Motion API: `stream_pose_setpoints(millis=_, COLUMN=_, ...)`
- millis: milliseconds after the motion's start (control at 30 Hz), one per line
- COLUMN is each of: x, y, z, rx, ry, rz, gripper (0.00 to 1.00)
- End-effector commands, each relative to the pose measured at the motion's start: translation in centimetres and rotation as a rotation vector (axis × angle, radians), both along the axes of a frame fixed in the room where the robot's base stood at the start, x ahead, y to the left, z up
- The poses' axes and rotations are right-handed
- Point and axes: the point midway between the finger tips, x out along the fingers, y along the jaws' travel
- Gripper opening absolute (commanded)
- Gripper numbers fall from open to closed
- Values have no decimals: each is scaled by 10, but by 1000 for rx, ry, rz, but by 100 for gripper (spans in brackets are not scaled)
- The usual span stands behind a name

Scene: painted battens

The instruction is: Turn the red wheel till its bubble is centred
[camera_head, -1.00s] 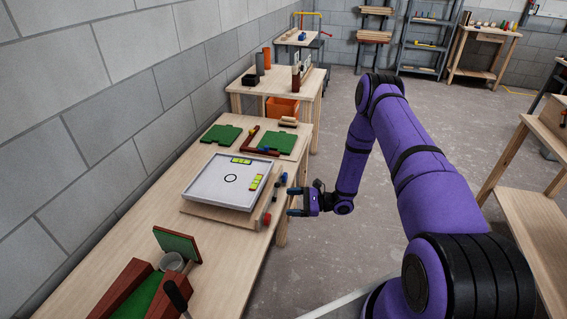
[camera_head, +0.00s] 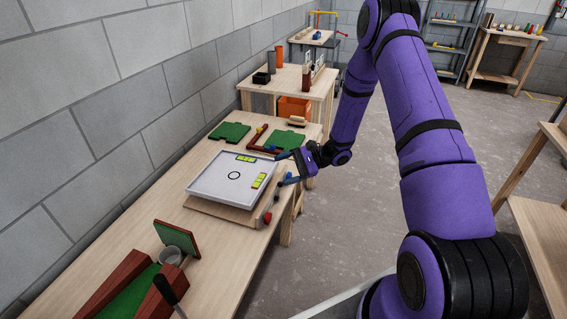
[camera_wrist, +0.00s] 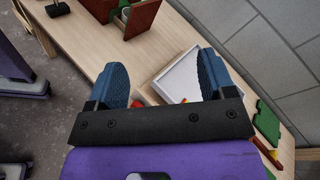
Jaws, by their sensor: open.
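A white square tray (camera_head: 212,190) with a black ring on its face stands on a wooden board on the workbench. One yellow-green level (camera_head: 245,158) lies along its far edge and another level (camera_head: 259,180) along its right edge. Their bubbles are too small to read. The red wheel (camera_head: 267,217) is at the tray's near right corner. My gripper (camera_head: 284,168) is open and empty by the tray's right side, beyond the red wheel and apart from it. In the wrist view the tray (camera_wrist: 178,78) shows between the spread blue fingers.
Green plates (camera_head: 230,131) and a dark red angled piece (camera_head: 260,143) lie behind the tray. An orange bin (camera_head: 294,106) is beyond. The floor right of the bench is clear.

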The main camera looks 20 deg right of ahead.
Motion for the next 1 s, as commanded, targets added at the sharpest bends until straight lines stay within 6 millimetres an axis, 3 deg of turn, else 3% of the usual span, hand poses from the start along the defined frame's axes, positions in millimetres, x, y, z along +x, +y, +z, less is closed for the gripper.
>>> stream_pose_setpoints(millis=300, x=-10, y=4, z=30, rx=-50, ry=-52, rz=63, gripper=76)
stream_pose_setpoints(millis=1000, x=-12, y=6, z=38, rx=-67, ry=-65, rz=82, gripper=76)
